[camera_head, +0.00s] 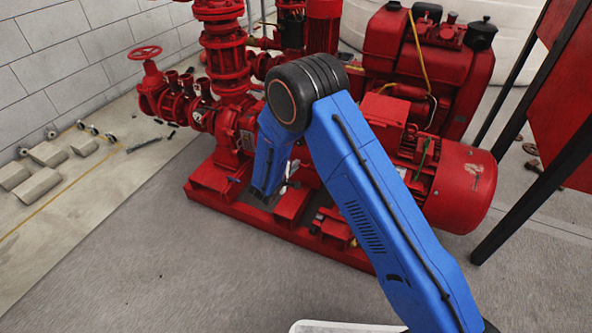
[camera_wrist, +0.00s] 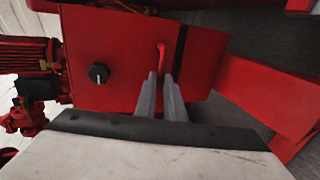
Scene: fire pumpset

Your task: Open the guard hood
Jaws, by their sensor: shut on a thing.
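In the wrist view, the guard hood appears as a red box-like cover (camera_wrist: 120,40) with a flat face. A small red bent handle (camera_wrist: 161,52) stands out from that face. My gripper (camera_wrist: 161,78) has its two grey fingers close together, shut on the handle's near end. A black knob (camera_wrist: 98,73) sits on the same face, left of the fingers. In the head view my blue arm reaches down over the red pumpset, and it hides the hood and most of my gripper.
A red motor (camera_head: 462,188) lies right of my arm, with a red engine (camera_head: 430,65) behind. Red valves and pipes (camera_head: 225,60) stand at the back left. The red base frame (camera_head: 285,225) runs below. The grey floor at front left is clear.

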